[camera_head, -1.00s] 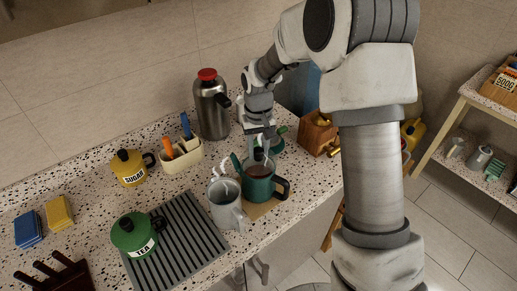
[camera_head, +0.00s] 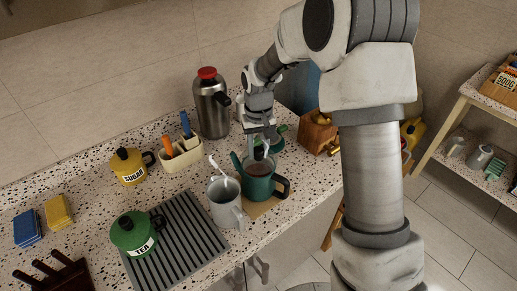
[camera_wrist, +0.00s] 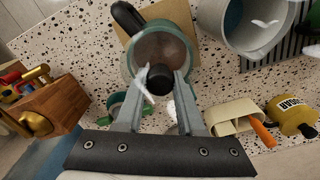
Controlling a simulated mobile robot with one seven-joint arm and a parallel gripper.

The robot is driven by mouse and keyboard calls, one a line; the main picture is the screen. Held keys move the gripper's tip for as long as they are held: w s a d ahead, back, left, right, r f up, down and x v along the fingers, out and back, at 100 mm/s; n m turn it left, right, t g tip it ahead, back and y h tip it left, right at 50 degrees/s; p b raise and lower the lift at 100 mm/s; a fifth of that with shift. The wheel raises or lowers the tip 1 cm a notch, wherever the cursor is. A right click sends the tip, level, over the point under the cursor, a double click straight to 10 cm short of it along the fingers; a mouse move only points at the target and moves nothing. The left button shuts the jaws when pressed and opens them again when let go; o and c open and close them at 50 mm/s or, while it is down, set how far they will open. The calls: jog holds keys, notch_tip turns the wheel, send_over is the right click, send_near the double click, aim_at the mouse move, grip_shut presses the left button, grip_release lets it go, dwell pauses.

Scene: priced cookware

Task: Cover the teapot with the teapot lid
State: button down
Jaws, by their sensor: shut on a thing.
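The dark green teapot (camera_head: 259,188) stands upright on a brown board near the counter's front edge, its spout to the left and its black handle to the right. My gripper (camera_head: 260,148) is directly above its mouth, pointing down. In the wrist view my gripper (camera_wrist: 158,78) is shut on a black knob (camera_wrist: 159,80), which I take to be the teapot lid's. A brownish round surface with a green rim shows behind the knob, over the teapot (camera_wrist: 190,58). I cannot tell whether the lid's disc touches the rim or hovers just above it.
A grey mug (camera_head: 225,207) stands close to the teapot's left, with pale wisps above it. A striped mat (camera_head: 185,240), a green TEA canister (camera_head: 134,234) and a steel flask (camera_head: 211,108) are further left. A wooden box (camera_head: 318,132) is at the right.

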jog(key=shift+f+b, duration=0.4)
jog(key=shift+f, duration=0.35)
jog(key=shift+f, duration=0.15)
dwell(0.9)
jog(key=shift+f+b, duration=0.3)
jog(key=shift+b, duration=0.15)
jog(key=shift+c, duration=2.2)
grip_release()
jog(key=o, duration=0.4)
jog(key=shift+o, duration=0.2)
jog(key=shift+r, duration=0.1)
